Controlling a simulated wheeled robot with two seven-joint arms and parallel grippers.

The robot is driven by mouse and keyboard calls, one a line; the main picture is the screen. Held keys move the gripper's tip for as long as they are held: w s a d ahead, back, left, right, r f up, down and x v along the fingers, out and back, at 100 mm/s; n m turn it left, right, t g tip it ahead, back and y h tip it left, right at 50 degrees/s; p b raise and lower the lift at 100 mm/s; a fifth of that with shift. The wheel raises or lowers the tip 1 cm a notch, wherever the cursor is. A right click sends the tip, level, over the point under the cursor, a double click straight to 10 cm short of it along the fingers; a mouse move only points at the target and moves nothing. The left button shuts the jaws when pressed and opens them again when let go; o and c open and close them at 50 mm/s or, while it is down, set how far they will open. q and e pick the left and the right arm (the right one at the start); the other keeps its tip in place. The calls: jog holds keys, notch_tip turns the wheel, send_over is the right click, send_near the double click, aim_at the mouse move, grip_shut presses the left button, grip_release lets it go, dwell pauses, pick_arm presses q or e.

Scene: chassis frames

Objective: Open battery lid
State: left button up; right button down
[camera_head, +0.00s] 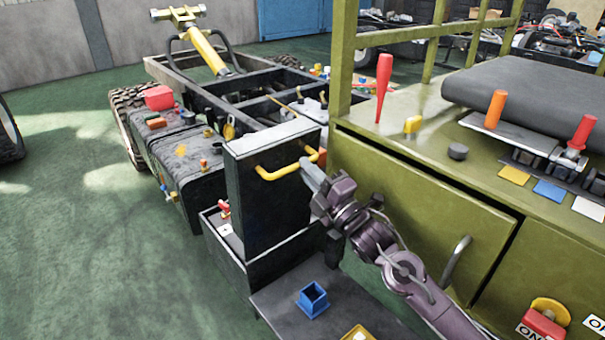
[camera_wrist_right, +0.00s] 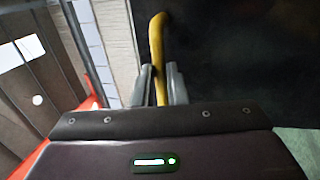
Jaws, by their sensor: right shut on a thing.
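The black battery lid (camera_head: 262,215) stands upright, raised above the black battery box (camera_head: 272,273), whose left part is uncovered. A yellow handle (camera_head: 280,173) is fixed across the lid's face near its top. My right gripper (camera_head: 309,172) comes from the right and is shut on the right end of this handle. In the right wrist view, the two grey fingers (camera_wrist_right: 160,86) sit on either side of the yellow bar (camera_wrist_right: 157,42), with the dark lid (camera_wrist_right: 235,55) to the right. A small red part (camera_head: 224,208) shows at the box's left. My left gripper is not in view.
A grey shelf (camera_head: 345,305) with a blue open block (camera_head: 313,299) lies in front of the box. The green cabinet (camera_head: 425,205) stands close on the right. A dark tank (camera_head: 178,160) is behind left. The green floor at left is free.

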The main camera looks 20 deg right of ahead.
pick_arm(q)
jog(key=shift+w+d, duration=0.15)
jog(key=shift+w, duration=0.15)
pick_arm(e)
jog(key=shift+s+d, duration=0.15)
jog(key=c, duration=1.5)
grip_release()
jog(key=shift+o, duration=0.2)
